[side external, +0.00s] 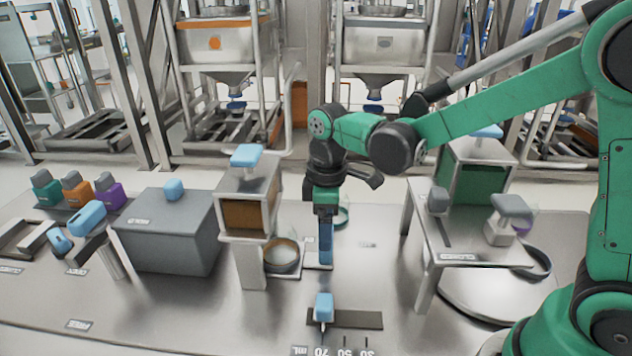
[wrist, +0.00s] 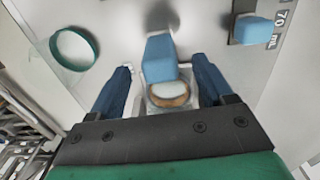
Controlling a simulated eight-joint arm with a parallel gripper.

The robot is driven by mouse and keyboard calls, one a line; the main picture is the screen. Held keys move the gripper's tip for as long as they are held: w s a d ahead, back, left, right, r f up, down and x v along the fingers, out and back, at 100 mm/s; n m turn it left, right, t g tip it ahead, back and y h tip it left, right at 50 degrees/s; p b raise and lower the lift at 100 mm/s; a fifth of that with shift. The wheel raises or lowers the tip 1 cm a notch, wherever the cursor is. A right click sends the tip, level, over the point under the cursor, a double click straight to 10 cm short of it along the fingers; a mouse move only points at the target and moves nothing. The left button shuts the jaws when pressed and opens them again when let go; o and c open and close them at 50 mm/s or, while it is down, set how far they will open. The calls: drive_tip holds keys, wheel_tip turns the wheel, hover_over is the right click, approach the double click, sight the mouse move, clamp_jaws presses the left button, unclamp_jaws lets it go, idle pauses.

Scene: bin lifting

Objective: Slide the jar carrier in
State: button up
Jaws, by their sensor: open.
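The jar carrier shows in the wrist view with a blue handle (wrist: 160,58) and a round jar (wrist: 168,94) with tan contents behind it. In the side view the jar (side external: 282,255) sits low beside the foot of a metal stand with an orange-brown hopper. My gripper (side external: 326,262) points down just right of the jar. In the wrist view my gripper (wrist: 160,66) is open, its dark blue fingers on either side of the handle with gaps visible. Whether the fingertips are down at handle height is unclear. The fingers hide the handle in the side view.
The hopper stand (side external: 247,205) rises close left of my gripper. A blue slider block (side external: 324,306) on a marked scale lies in front. A green ring (wrist: 75,47) lies behind. A grey box (side external: 168,240) stands left and a metal table (side external: 455,235) right.

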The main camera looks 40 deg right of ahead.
drive_tip(key=shift+f, duration=0.75)
clamp_jaws()
idle(0.9)
